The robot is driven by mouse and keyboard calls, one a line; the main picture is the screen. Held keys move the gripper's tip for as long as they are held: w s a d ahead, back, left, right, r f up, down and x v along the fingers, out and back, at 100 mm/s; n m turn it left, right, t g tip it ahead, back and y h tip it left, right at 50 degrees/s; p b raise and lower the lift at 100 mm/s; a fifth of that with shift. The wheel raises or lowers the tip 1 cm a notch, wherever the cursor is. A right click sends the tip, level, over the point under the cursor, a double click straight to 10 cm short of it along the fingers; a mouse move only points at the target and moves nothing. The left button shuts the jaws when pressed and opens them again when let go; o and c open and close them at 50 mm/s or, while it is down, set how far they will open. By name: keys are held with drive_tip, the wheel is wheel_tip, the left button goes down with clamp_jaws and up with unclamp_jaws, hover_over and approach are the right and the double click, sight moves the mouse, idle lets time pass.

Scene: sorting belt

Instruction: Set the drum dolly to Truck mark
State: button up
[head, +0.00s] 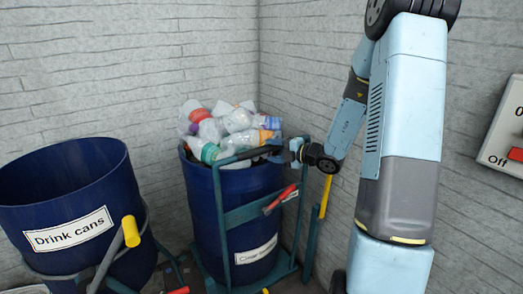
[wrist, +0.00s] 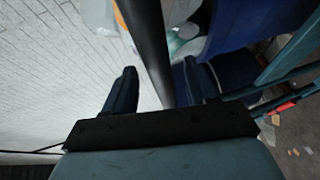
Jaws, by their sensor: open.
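The drum dolly is a teal frame (head: 226,217) standing near the wall corner. It carries a blue drum (head: 203,220) heaped with plastic bottles, with a partly hidden label that starts "Clear". A red lever (head: 281,199) sits on the frame. My gripper (head: 293,150) is at the right end of the dolly's dark handle bar (head: 250,154). In the wrist view the open fingers (wrist: 162,88) stand on either side of the dark bar (wrist: 148,40); I cannot tell if they touch it. I cannot make out a Truck mark.
A blue "Drink cans" drum (head: 67,200) stands at the left, with a yellow-ended handle (head: 131,232) beside it. Grey block walls (head: 130,60) close in behind and to the right. A switch box marked "Off" (head: 508,130) is on the right wall. A yellow bar (head: 325,196) stands right of the dolly.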

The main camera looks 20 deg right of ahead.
sight(262, 149)
drive_tip(key=shift+x, duration=2.55)
clamp_jaws()
